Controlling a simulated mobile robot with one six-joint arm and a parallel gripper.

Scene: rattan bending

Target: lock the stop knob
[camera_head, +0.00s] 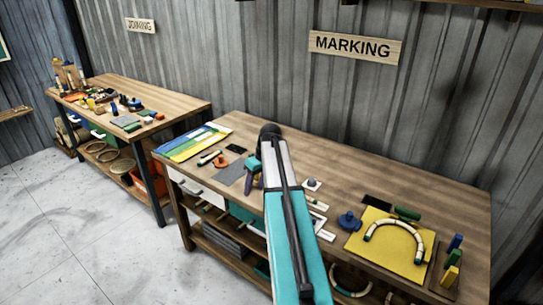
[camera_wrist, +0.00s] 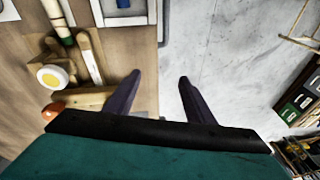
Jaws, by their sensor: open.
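My gripper (camera_wrist: 158,82) is open and empty in the wrist view, its two dark purple fingers apart above the table's front edge and the floor. In the head view my gripper (camera_head: 251,182) is partly hidden by my arm, over the marking table. I cannot tell for sure which thing is the stop knob. A blue knob (camera_head: 348,221) stands right of my arm, and a small grey knob (camera_head: 312,183) sits on a white plate. In the wrist view an orange rounded end (camera_wrist: 53,110) of a wooden tool lies left of the fingers; the gripper does not touch it.
The marking table (camera_head: 440,200) holds a yellow board (camera_head: 385,262) with a curved rattan piece (camera_head: 393,224) and colored blocks at the right. A grey mat (camera_head: 229,173) and colored sheets lie left. A white-and-yellow round piece (camera_wrist: 51,77) lies near wooden tools. The floor (camera_head: 70,230) is clear.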

